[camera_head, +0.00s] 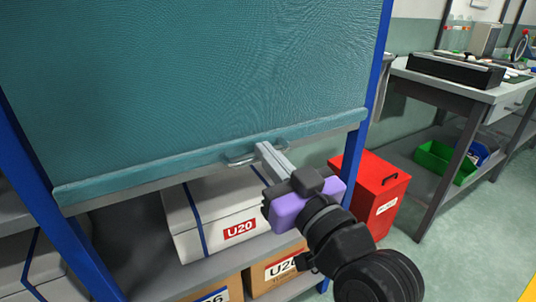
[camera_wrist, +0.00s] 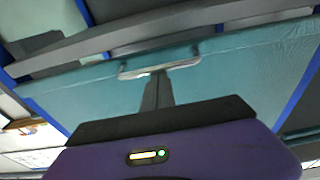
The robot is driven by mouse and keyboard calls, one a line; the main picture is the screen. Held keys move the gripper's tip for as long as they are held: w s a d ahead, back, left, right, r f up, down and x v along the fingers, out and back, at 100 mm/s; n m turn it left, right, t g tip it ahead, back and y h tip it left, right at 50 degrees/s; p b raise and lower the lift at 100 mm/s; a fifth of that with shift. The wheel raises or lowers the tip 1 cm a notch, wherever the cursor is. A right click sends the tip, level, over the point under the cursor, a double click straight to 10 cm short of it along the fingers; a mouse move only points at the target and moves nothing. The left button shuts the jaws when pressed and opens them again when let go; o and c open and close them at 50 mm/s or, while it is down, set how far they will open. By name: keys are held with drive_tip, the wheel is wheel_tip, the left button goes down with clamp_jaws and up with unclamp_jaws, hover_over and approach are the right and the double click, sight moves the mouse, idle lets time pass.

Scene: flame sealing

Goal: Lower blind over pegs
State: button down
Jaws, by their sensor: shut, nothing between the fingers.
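The teal blind (camera_head: 190,70) hangs down the front of a blue-framed shelf unit, and it also shows in the wrist view (camera_wrist: 100,95). Its bottom bar (camera_head: 120,181) runs across the unit above the lower shelves, with a small metal handle (camera_head: 240,160) near its right half. My gripper (camera_head: 264,147) is shut, with its fingertips at the handle; in the wrist view the fingertips (camera_wrist: 157,77) meet the handle (camera_wrist: 130,72) near its middle. Whether they touch or hook it, I cannot tell. No pegs can be made out.
A white box (camera_head: 185,215) labelled U20 and brown boxes (camera_head: 272,275) sit on shelves below the blind. A red cabinet (camera_head: 385,180) stands right of the unit. A workbench (camera_head: 450,90) with a green bin (camera_head: 435,160) is farther right. Floor between them is clear.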

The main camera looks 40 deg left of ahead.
drive_tip(key=shift+a+f, duration=0.1)
drive_tip(key=shift+f, duration=0.5)
wheel_tip(320, 180, up, 6)
drive_tip(key=f+p, duration=0.1)
drive_tip(key=p, duration=0.3)
drive_tip(key=v, duration=0.9)
drive_tip(key=shift+d, duration=0.25)
